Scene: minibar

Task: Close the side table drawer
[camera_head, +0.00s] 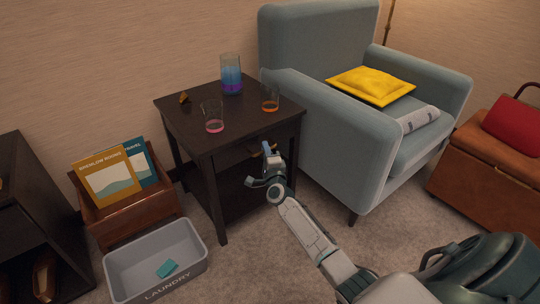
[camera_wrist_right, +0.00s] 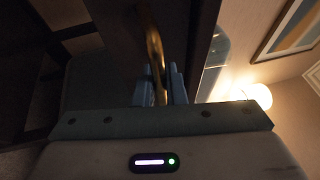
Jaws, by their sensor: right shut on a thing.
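The dark wood side table (camera_head: 187,107) stands left of the armchair. Its drawer front (camera_head: 232,158) is under the tabletop on the side facing me, partly covered by my right gripper (camera_head: 267,149). In the right wrist view, the blue fingers of this gripper (camera_wrist_right: 160,87) are shut on a curved brass handle (camera_wrist_right: 154,45), with the dark table wood behind it. How far the drawer stands out cannot be told from these views. My left gripper is not in view.
A blue-purple glass (camera_head: 231,75), a pink-bottomed glass (camera_head: 213,117) and an orange-bottomed glass (camera_head: 270,98) stand on the tabletop. The grey armchair (camera_head: 320,140) is close on the right. A laundry bin (camera_head: 125,268) and a magazine box (camera_head: 135,212) stand left. Carpet is clear in front.

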